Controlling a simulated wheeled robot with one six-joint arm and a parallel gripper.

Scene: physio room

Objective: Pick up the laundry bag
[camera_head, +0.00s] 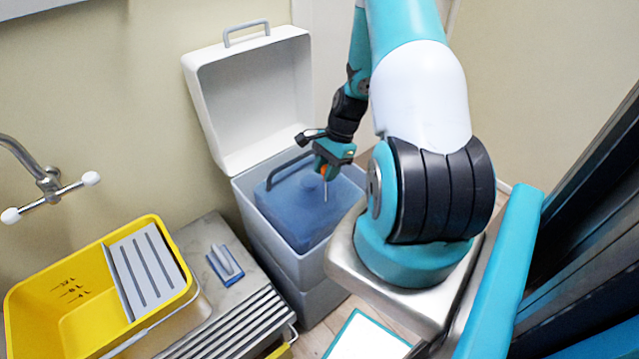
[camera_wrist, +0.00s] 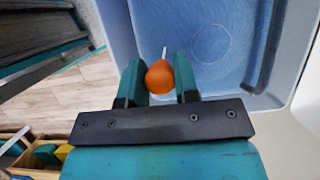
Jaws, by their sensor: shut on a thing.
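A blue, bag-like thing (camera_head: 300,215), which looks like the laundry bag, sits inside an open grey bin (camera_head: 262,228). It has a dark handle and a round mark on top, and fills much of the wrist view (camera_wrist: 225,65). My gripper (camera_head: 327,168) is over the bin, above the blue thing. Its two teal fingers (camera_wrist: 160,78) are shut on an orange rounded piece (camera_wrist: 159,79). A thin pale stem runs from that piece toward the blue surface. I cannot tell whether the stem joins it.
The bin's white lid (camera_head: 250,95) stands open at the back. A yellow tub (camera_head: 45,290) with a ridged grey board (camera_head: 148,265) is at left. A grooved counter (camera_head: 205,240) and a tap (camera_head: 48,185) are near it. Wooden floor shows in the wrist view.

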